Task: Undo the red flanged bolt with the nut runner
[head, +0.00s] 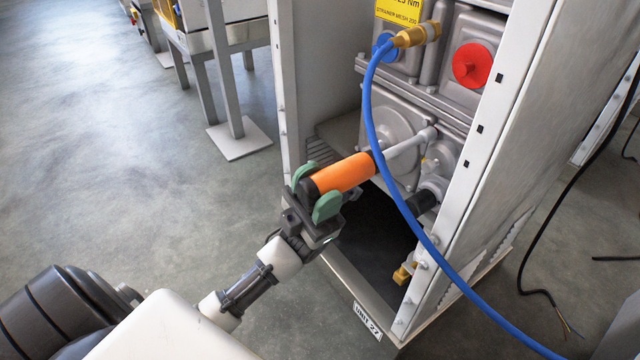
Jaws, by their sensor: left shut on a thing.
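The red flanged bolt (472,65) looks like a red round flange with a raised middle, on the grey machine's upper right face. My left gripper (322,192), with green fingers, is shut around the orange handle of the nut runner (344,174). The tool's grey shaft points right and slightly up, its end in front of the machine's lower housing, below and left of the red bolt. The tip is apart from the bolt in the picture; I cannot tell whether it touches the housing. My right gripper is not in view.
A blue hose (372,140) with a brass fitting (415,36) hangs in front of the machine and crosses near the tool's shaft. Cabinet posts (475,190) flank the opening.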

